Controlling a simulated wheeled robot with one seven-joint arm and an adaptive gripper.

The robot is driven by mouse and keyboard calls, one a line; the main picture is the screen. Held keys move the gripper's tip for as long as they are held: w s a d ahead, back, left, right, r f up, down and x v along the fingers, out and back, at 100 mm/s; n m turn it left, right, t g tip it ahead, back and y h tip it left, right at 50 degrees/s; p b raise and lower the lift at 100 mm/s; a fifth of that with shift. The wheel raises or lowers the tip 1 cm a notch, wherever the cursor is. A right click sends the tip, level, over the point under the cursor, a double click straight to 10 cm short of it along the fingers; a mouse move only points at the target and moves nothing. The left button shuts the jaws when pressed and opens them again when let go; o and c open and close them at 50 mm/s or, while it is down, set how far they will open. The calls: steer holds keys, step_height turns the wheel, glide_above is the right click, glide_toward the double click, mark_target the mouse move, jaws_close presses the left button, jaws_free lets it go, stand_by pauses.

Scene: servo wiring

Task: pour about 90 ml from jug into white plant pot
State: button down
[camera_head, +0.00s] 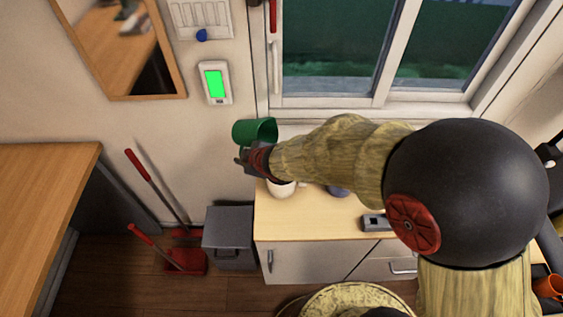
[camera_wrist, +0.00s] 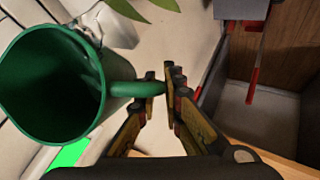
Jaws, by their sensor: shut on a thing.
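The green jug (camera_head: 254,131) is held up in front of the wall beside the window. In the wrist view the jug (camera_wrist: 22,88) shows its open mouth and dark inside; I cannot tell the liquid level. My gripper (camera_head: 250,160) is shut on the jug's handle, and the fingers (camera_wrist: 163,92) close at the handle's outer part. A white pot (camera_head: 281,190), likely the plant pot, stands on the cabinet top below and right of the jug, partly hidden by my arm. Green leaves (camera_wrist: 128,9) show at the top of the wrist view. No stream of liquid shows.
The wooden cabinet top (camera_head: 300,222) carries a grey device (camera_head: 375,222) and a bluish item (camera_head: 338,191) mostly behind my arm. A grey bin (camera_head: 229,235) and a red dustpan (camera_head: 185,262) stand to the left. A lit green wall panel (camera_head: 215,84) hangs left of the window.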

steer(key=shift+f+b, duration=0.15)
steer(key=shift+b, duration=0.35)
steer(key=shift+f+t+y+b, duration=0.2)
steer(key=shift+t+y+b, duration=0.3)
steer(key=shift+b, duration=1.1)
steer(key=shift+r, duration=0.1)
steer(key=r+h+p, duration=0.1)
steer(key=p, duration=0.4)
steer(key=s+r+g+h+p, duration=0.1)
steer(key=r+p, duration=0.1)
steer(key=p, duration=0.3)
steer(key=shift+d+r+n+g+p, duration=0.1)
steer(key=shift+d+n+g+p, duration=0.05)
steer(key=shift+n+g+p, duration=0.2)
steer(key=g+h+p, duration=0.1)
steer(key=p, duration=0.3)
steer(key=g+h+p, duration=0.1)
steer(key=p, duration=0.2)
steer(key=shift+s+d+f+p, duration=0.2)
steer(key=shift+s+p, duration=0.15)
steer(key=shift+p, duration=0.05)
steer(key=shift+f, duration=0.1)
steer(key=shift+h+p, duration=0.3)
steer(key=shift+p, duration=0.45)
